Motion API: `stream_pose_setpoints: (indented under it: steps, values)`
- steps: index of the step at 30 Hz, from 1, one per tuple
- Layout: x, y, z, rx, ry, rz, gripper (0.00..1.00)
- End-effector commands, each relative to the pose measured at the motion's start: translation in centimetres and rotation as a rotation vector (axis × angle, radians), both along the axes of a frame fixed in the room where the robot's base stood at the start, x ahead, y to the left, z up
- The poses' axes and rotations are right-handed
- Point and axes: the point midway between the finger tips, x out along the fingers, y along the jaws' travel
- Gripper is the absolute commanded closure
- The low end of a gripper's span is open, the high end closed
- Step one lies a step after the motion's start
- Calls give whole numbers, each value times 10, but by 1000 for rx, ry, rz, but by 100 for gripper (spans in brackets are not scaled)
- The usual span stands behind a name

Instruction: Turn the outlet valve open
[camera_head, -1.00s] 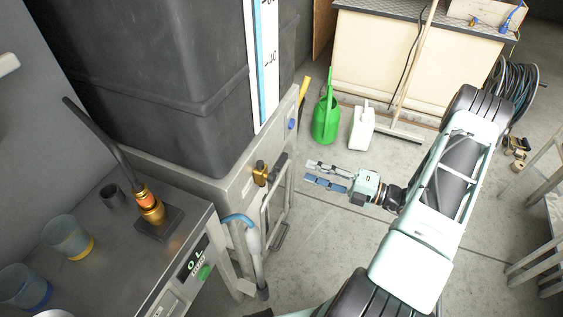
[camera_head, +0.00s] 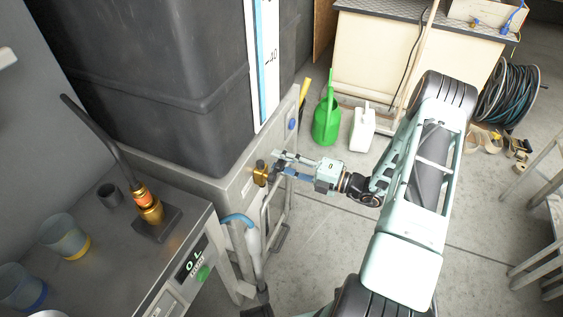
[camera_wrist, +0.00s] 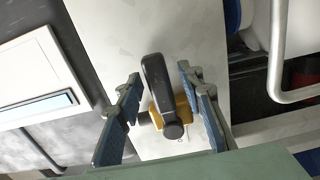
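The outlet valve (camera_head: 260,174) is a brass body low on the grey frame under the big dark tank (camera_head: 180,95). In the wrist view its dark lever handle (camera_wrist: 157,85) stands in front of the brass body (camera_wrist: 184,108). My gripper (camera_head: 279,164) is at the valve from the right in the head view and partly hides the handle there. In the wrist view the open fingers (camera_wrist: 160,105) lie one on each side of the handle, with gaps on both sides. The handle looks ungripped.
A metal rail (camera_head: 265,222) and a hose with a blue end (camera_head: 236,218) are just below the valve. The bench (camera_head: 110,262) with a brass nozzle (camera_head: 148,208) is at left.

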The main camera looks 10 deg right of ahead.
Motion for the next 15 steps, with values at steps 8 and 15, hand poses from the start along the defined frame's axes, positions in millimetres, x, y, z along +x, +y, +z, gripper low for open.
stream_pose_setpoints:
  steps: [8,15]
  values:
    - [0,0,0,0,0,0,88]
    - [0,0,0,0,0,0,100]
